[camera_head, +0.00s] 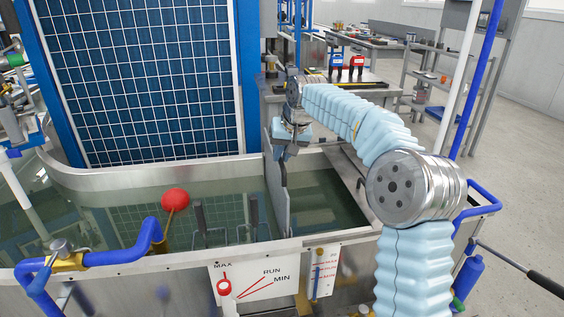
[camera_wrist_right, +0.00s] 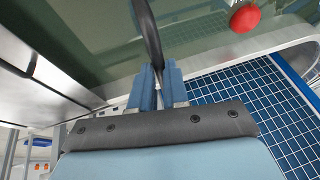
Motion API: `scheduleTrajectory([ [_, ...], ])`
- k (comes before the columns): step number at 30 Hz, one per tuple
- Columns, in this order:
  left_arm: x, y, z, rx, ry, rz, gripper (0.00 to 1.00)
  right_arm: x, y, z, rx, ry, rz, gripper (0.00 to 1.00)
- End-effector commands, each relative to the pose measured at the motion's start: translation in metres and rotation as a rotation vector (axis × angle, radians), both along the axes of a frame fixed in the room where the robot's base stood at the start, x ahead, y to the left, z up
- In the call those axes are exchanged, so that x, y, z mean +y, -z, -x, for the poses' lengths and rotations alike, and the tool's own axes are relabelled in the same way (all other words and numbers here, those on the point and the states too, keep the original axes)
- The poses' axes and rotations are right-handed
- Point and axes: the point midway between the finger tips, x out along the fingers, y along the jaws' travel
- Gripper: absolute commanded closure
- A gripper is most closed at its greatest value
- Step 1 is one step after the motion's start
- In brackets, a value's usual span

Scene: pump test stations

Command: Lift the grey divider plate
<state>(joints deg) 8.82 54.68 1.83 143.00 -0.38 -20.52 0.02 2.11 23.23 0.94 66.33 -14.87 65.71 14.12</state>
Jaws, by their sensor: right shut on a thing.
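The grey divider plate (camera_head: 277,197) stands upright across the tank (camera_head: 330,240), between the large left basin and the narrow right basin. Its upper part shows above the water; its lower edge is hidden. A dark handle strip (camera_head: 283,174) shows at its top. My right gripper (camera_head: 282,152) is at the top of the plate, shut on it by this dark grip. In the right wrist view, the blue fingers (camera_wrist_right: 159,88) close around the dark curved grip (camera_wrist_right: 147,38). My left gripper is not in view.
A blue-framed grid panel (camera_head: 145,75) rises behind the tank. A red float ball (camera_head: 175,199), a blue pipe (camera_head: 125,255) and dark upright handles (camera_head: 254,212) are left of the plate. A bench (camera_head: 270,95) stands behind. Open floor (camera_head: 520,190) lies at right.

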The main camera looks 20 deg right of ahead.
Motion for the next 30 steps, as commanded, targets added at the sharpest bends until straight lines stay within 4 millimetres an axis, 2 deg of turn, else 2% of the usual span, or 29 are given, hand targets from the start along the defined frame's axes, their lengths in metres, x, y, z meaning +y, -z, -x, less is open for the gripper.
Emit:
scheduleTrajectory([
  [1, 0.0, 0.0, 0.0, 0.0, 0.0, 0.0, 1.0, 0.001, -0.006, -0.001, -0.013, -0.001, -0.002, 1.0],
  [10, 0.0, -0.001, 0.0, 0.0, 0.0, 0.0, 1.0, 0.001, -0.009, -0.002, -0.019, -0.001, -0.002, 1.0],
  [11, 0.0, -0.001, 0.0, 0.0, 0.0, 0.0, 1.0, 0.001, -0.009, -0.002, -0.019, -0.001, -0.002, 0.84],
  [15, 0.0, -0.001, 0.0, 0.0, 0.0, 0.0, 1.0, 0.001, -0.008, -0.001, -0.015, -0.001, -0.003, 0.62],
  [16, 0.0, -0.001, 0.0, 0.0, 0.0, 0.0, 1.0, 0.001, -0.008, -0.001, -0.013, 0.0, -0.002, 0.6],
  [25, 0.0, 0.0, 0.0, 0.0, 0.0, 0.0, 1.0, 0.0, -0.007, 0.0, -0.008, 0.0, -0.001, 0.6],
  [30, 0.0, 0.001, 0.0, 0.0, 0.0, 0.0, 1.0, -0.001, -0.027, 0.009, -0.011, 0.0, -0.001, 0.6],
])
